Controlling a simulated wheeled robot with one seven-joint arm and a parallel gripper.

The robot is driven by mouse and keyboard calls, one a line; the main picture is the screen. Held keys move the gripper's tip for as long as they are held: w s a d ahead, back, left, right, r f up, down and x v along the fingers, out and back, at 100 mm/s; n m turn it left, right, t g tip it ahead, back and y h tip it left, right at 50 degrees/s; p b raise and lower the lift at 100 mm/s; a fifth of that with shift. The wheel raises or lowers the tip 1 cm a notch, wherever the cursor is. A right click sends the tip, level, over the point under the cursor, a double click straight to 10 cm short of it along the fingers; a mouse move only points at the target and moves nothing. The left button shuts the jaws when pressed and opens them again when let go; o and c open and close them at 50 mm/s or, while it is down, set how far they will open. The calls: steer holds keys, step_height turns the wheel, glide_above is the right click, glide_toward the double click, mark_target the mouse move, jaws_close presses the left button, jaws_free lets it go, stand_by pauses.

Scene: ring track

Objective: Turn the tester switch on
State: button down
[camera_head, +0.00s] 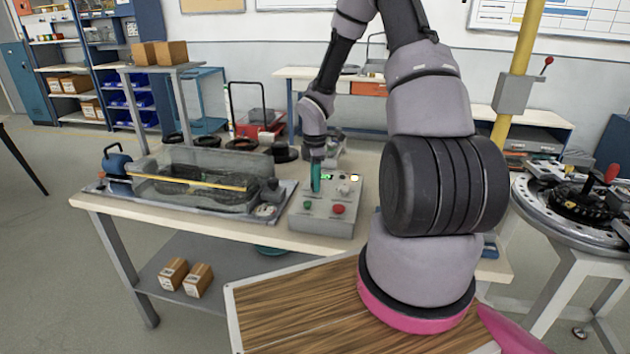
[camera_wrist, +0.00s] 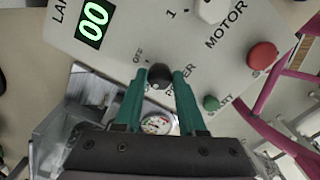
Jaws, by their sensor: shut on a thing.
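The tester's grey control box (camera_head: 325,222) stands on the workbench, and its panel fills the top of the wrist view (camera_wrist: 130,35). A dark round switch knob (camera_wrist: 160,73) sits by an "OFF" mark and a partly hidden label that seems to read "POWER". My gripper (camera_wrist: 163,78) has its teal fingertips closed on this knob from both sides. In the head view my gripper (camera_head: 316,180) points down onto the panel and hides the knob. The green digital display (camera_wrist: 93,22) is lit and shows "00". Which way the knob is set is not clear.
A green button (camera_wrist: 211,103) and a red button (camera_wrist: 262,55) lie close to the knob, with a white knob (camera_wrist: 212,10) by "MOTOR". A clear-covered tray unit (camera_head: 200,180) stands left of the box. A yellow post (camera_head: 515,85) and a round fixture (camera_head: 580,205) are at right.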

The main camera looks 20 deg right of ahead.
steer(key=c, duration=0.5)
jaws_free()
step_height(320, 180, up, 11)
steer(key=shift+f, duration=0.1)
stand_by(0.4)
